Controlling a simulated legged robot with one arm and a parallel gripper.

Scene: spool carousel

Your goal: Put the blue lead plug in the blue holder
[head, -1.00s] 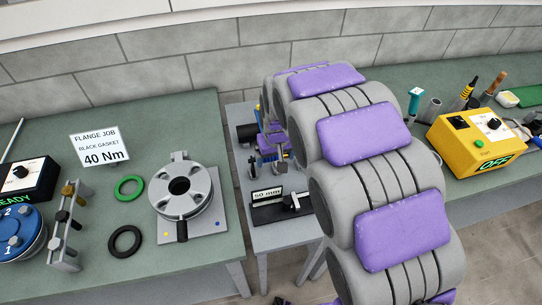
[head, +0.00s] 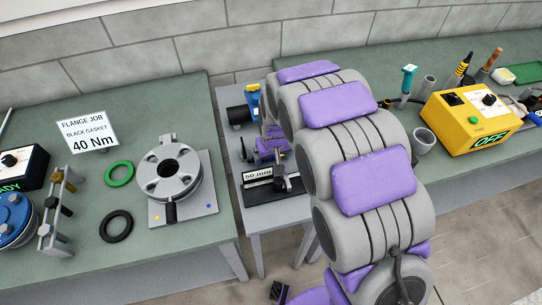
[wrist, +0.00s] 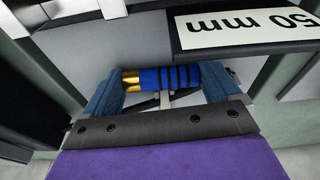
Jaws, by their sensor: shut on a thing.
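In the wrist view, my gripper (wrist: 162,80) has its two blue fingers closed on the blue lead plug (wrist: 180,77). The plug is a blue cylinder with dark rings and a brass end on the left. It lies crosswise between the fingers, over a grey surface. In the head view, the arm's far end (head: 270,148) is over the narrow grey table, and the plug cannot be made out. I cannot pick out the blue holder with certainty. A small blue-and-yellow item (head: 252,96) stands at the back of that table, partly covered by the arm.
A black fixture with a "50 mm" label (head: 258,174) is on the narrow table, close to my gripper. The left bench holds a grey flange (head: 168,175), green and black rings and a sign. The right bench carries a yellow box (head: 470,122) reading OFF and several tools.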

